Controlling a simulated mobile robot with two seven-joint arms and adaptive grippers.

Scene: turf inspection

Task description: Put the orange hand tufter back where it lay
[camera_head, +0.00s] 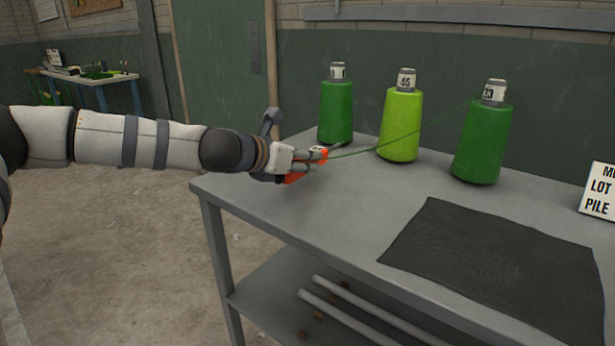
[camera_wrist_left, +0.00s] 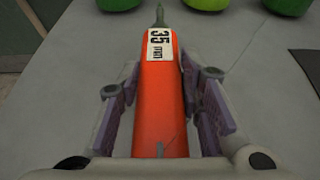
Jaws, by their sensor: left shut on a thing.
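The orange hand tufter (camera_wrist_left: 160,97) with a white "35 mm" label is between the fingers of my left gripper (camera_wrist_left: 162,112) in the left wrist view. My left gripper (camera_head: 299,162) is shut on it near the table's far left corner in the head view, where bits of the orange tufter (camera_head: 320,153) show. The tufter's dark green tip points toward the spools. A thin green yarn (camera_head: 425,131) runs from near the tip to the right spool. I cannot tell whether the tufter touches the table. My right gripper is not in view.
A dark green spool (camera_head: 336,112), a lime spool (camera_head: 399,125) marked 45 and a green spool (camera_head: 482,144) marked 23 stand on the grey table (camera_head: 335,205). A black mat (camera_head: 500,265) lies in front. A white sign (camera_head: 600,191) stands right. The table's left front is bare.

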